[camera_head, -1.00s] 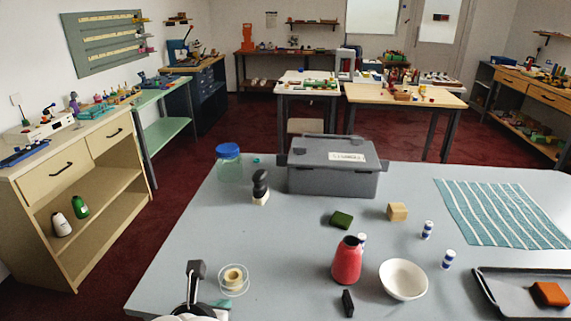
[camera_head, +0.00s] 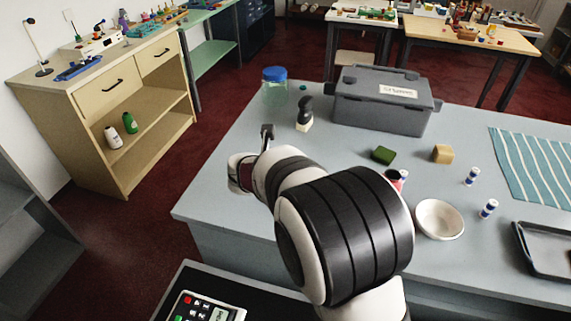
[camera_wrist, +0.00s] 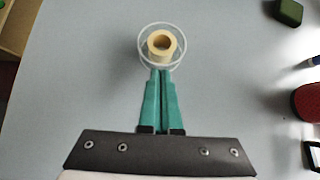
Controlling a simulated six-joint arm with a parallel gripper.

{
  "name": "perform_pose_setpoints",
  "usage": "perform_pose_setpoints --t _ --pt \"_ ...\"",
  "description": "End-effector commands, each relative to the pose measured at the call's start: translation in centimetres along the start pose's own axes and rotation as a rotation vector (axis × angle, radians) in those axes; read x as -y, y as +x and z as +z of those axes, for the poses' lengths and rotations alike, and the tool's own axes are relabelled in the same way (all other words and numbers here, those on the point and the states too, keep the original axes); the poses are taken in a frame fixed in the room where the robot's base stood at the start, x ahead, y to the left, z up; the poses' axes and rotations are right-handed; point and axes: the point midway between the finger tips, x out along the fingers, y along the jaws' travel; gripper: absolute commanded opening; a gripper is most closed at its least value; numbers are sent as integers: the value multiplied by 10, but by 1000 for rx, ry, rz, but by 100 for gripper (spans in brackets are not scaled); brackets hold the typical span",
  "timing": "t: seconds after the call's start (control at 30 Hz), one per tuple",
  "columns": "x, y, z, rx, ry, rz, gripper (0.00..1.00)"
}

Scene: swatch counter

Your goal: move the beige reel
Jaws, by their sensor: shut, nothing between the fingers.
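The beige reel (camera_wrist: 162,57) shows in the wrist view, upper middle, with its dark centre hole facing me. A thin pale clear ring surrounds it; I cannot tell whether this is its flange or a dish. My gripper (camera_wrist: 161,72) has two green fingers, shut together and empty. Their tips point at the reel's near side and overlap the ring in the picture; contact is unclear. In the head view my arm hides the reel and the fingers.
On the grey counter (camera_head: 235,190) are a blue-lidded jar (camera_head: 274,98), a dark-topped stamp (camera_head: 304,115), a grey lidded box (camera_head: 384,112), a green block (camera_head: 383,155), a wooden block (camera_head: 442,154), a mostly hidden red bottle (camera_head: 396,176), a white bowl (camera_head: 439,221) and a dark tray (camera_head: 548,262).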

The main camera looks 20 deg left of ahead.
Motion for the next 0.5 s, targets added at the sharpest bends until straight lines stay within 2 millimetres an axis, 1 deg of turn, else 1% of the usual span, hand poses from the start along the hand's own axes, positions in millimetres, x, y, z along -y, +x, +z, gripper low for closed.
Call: perform_pose_setpoints --t 0.03,0.1,0.2,0.33,0.5 --pt "1 11 10 1 4 -2 0" --pt "1 26 24 1 5 -3 0" --pt "1 43 42 0 5 -2 0" --pt "0 58 57 1 3 -1 0" --pt "0 64 64 0 1 1 0"
